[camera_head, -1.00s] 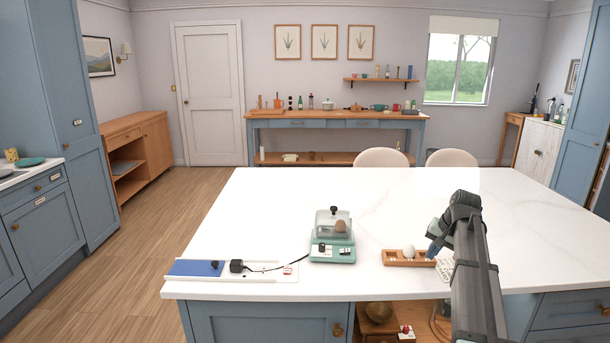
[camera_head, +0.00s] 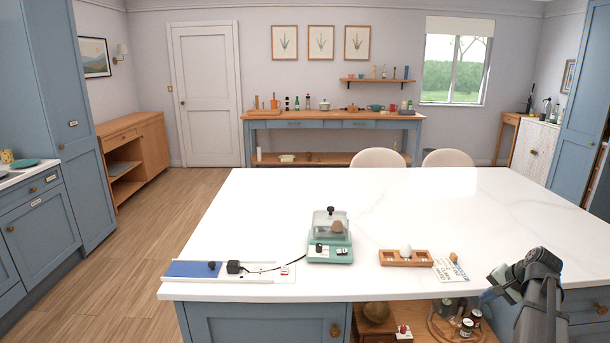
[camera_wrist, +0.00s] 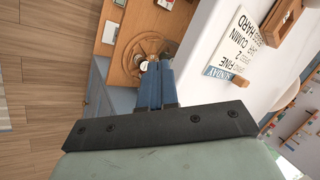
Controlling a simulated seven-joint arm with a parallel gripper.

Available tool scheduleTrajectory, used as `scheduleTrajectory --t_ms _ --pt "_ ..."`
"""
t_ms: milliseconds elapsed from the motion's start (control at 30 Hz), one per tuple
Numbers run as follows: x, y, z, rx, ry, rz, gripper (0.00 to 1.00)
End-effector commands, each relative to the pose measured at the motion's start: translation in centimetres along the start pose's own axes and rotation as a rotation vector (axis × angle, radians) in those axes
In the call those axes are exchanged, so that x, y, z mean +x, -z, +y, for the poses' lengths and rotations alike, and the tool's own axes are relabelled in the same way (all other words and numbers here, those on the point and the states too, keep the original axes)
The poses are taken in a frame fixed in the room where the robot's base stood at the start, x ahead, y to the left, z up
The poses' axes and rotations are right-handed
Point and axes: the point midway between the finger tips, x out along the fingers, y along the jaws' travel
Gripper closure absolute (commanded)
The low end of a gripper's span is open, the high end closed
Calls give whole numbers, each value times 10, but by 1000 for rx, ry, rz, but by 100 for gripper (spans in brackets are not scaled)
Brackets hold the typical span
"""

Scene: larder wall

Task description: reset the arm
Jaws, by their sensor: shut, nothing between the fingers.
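My gripper (camera_head: 488,297) is at the lower right in the head view, just off the front edge of the white island worktop (camera_head: 260,215). Its blue fingers are together and empty. In the wrist view the shut fingers (camera_wrist: 154,86) point at the open shelf under the worktop, where a round wooden rack (camera_wrist: 143,50) with jars shows partly behind them. They appear to touch nothing. My arm reaches in from the bottom right of the head view.
A teal egg cooker (camera_head: 330,251) with a clear lid and a brown egg stands on the worktop. Beside it are a wooden tray (camera_head: 388,258) holding a white egg, and a printed card (camera_head: 450,274). A blue panel (camera_head: 190,269) and black plug (camera_head: 233,267) lie left.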

Motion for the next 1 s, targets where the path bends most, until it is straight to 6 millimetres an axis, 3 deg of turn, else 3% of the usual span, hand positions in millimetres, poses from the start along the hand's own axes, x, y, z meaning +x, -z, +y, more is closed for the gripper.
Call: scheduleTrajectory --t_ms 167,367,700,1000 --pt "33 -21 8 -14 -25 -37 100" --pt "88 -60 20 -49 -73 -101 100" --pt "190 -157 55 -146 -188 -245 100" --pt "258 -251 96 -246 -290 -371 100"
